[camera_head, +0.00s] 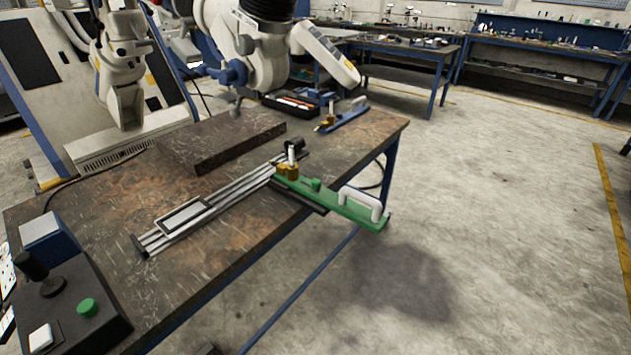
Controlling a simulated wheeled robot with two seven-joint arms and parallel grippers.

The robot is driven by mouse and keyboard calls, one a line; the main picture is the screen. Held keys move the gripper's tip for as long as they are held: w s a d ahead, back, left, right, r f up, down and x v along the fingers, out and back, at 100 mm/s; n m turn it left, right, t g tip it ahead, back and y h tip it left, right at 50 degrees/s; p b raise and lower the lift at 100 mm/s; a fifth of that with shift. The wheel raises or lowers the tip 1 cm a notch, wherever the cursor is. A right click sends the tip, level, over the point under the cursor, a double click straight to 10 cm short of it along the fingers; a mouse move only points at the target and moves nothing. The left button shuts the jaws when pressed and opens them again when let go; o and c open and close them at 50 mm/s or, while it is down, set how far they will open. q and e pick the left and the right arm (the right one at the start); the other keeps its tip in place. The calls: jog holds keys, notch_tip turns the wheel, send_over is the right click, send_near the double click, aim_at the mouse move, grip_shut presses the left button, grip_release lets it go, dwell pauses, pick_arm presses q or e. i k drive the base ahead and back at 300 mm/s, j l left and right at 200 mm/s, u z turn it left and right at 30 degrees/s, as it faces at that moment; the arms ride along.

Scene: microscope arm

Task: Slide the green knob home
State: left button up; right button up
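A small green knob (315,184) stands up from a flat green bar (345,207). The bar lies at the right end of a silver rail (230,198), and its far right end sticks out past the table edge. A white handle (361,203) arches over the bar's outer end. A brass block (287,171) with a dark and white upright part (293,149) sits where the bar meets the rail. How the bar joins the rail is too small to tell. Neither of my grippers is in view.
The worn table (110,215) also holds a dark slab (222,142), a blue tool with brass parts (345,116), a black tray (292,104) and a control box (75,300) with a green button. White machine arms (255,50) hang behind. Open floor (500,220) lies right.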

aim_at(316, 183)
jog(key=l+z, duration=0.35)
jog(key=i+l+z, duration=0.1)
jog(key=z, duration=0.3)
